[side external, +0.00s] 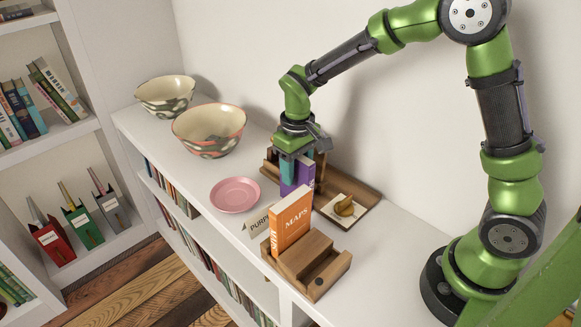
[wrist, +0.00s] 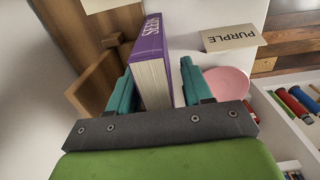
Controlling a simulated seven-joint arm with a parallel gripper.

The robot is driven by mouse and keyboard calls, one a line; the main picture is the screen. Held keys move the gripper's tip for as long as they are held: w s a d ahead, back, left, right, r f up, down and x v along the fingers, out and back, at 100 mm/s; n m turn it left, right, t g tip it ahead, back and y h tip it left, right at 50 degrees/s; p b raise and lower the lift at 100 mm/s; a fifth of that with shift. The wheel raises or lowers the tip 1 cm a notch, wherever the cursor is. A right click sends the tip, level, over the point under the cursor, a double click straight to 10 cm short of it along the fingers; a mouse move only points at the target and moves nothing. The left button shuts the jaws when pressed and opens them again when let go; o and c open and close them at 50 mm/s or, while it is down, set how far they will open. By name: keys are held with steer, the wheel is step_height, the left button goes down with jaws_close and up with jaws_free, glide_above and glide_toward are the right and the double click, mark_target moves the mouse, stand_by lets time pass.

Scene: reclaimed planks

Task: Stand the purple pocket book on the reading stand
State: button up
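The purple pocket book (side external: 297,174) is upright, and its cover reads SEEDS in the wrist view (wrist: 151,60). My gripper (side external: 296,160) is lowered over it from above. Its teal fingers (wrist: 158,92) straddle the book; a gap shows on the right finger's side, while the left finger is close to it or touching. A long brown wooden piece with a raised back (side external: 347,184), which looks like the reading stand, lies along the wall; part of it shows in the wrist view (wrist: 95,82). The book is beside it; whether it rests on it is hidden.
An orange MAPS book (side external: 290,220) stands in a stepped wooden block (side external: 310,264) at the front. A PURPLE card (side external: 258,226), a pink plate (side external: 235,194) and two bowls (side external: 209,130) lie left.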

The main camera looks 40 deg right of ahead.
jaws_close()
steer(key=shift+r, duration=0.1)
